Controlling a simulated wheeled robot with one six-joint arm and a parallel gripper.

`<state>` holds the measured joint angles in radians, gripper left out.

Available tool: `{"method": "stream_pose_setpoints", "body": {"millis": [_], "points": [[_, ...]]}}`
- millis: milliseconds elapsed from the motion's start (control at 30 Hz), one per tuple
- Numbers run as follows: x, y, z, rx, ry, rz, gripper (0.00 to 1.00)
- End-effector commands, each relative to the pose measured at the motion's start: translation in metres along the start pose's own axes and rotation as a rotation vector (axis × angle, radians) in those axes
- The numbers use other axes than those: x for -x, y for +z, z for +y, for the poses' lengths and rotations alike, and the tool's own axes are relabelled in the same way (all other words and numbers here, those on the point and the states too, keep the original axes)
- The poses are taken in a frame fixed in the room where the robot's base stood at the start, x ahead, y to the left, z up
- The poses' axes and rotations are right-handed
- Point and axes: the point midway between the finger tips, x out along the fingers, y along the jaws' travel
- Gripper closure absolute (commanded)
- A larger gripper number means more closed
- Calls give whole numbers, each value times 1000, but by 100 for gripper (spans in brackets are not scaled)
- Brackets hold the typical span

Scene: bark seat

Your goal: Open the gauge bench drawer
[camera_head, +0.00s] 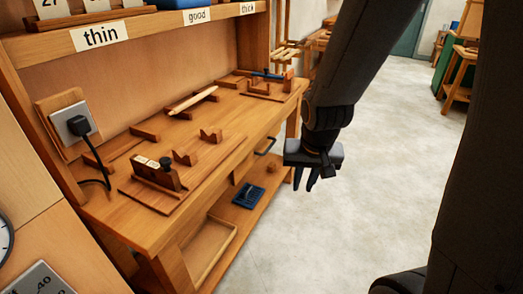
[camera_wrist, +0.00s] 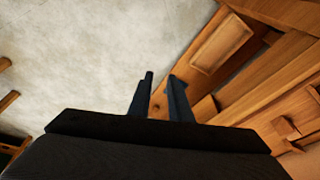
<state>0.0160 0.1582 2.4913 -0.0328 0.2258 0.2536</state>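The wooden gauge bench (camera_head: 150,222) runs along the left side of the head view. A dark bar handle (camera_head: 266,146) shows under its front edge, on what seems to be the drawer front; the bench top hides much of that front. My gripper (camera_head: 312,184) hangs to the right of the handle, over the floor, apart from the bench, fingers pointing down. In the wrist view my gripper (camera_wrist: 160,76) has its two dark fingers apart, with nothing between them. The bench's wood (camera_wrist: 285,70) fills the right of that view; no handle can be made out there.
A lower shelf holds a shallow tray (camera_head: 212,250) and a blue object (camera_head: 249,196). Pale floor (camera_head: 360,220) is clear right of the bench. A wooden stool (camera_head: 458,70) stands far right.

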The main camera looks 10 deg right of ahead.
Motion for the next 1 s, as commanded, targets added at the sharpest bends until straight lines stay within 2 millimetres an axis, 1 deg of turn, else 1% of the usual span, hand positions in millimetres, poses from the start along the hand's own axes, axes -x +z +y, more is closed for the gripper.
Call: {"method": "stream_pose_setpoints", "body": {"millis": [33,67,100,167,200,300,400,500,600,700,800,900,1000], "points": [[-34,-25,-4,-70,-17,66,82],[-48,-41,-7,-118,-34,114,82],[-65,-62,-11,-178,-61,177,82],[-90,-93,-17,-270,-111,268,82],[-105,-113,-22,-331,-151,326,82],[-140,-156,-33,-478,-273,456,82],[-170,-193,-43,-620,-423,568,82],[-196,-221,-51,-755,-601,655,82],[-216,-240,-58,-876,-800,715,82],[-230,-249,-62,-974,-991,745,82],[-237,-251,-62,-1041,-1148,751,82],[-240,-250,-62,-1083,-1264,747,82],[-241,-249,-62,-1104,-1332,740,82]]}}
